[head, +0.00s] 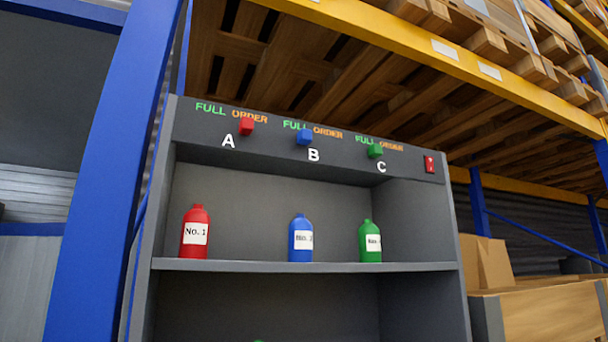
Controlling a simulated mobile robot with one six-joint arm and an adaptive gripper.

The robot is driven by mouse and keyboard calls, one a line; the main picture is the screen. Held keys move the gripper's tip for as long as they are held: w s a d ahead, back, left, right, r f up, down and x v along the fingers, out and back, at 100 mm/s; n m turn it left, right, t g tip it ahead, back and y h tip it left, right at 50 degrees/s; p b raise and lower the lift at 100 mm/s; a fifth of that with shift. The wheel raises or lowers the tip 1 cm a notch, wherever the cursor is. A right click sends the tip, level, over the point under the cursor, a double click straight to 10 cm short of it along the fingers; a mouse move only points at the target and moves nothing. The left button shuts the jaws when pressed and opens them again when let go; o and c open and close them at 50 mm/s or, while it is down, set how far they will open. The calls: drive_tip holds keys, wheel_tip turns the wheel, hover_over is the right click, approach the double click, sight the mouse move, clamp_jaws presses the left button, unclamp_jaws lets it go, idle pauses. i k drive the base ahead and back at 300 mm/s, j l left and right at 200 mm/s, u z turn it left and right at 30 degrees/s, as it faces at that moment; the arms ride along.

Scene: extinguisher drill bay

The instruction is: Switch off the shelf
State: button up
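The grey shelf (310,265) stands in the middle of the head view. A dark panel runs along its top, with a red switch (430,164) at the panel's right end. Whether the switch is on or off cannot be told. A red knob (246,126) sits above A, a blue knob (304,138) above B and a green knob (375,151) above C. "FULL" and "ORDER" labels show beside each knob. A red bottle (195,232), a blue bottle (301,239) and a green bottle (370,241) stand upright on the shelf board. My gripper is not in view.
A blue rack post (115,170) rises close on the left. A yellow beam (450,62) with wooden pallets above it crosses over the shelf. Cardboard boxes (485,262) and a wooden crate (550,314) are at the right. The space before the panel looks clear.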

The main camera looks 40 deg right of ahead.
sight(429, 161)
drive_tip(key=k+l+z, duration=0.35)
drive_tip(key=z, duration=1.3)
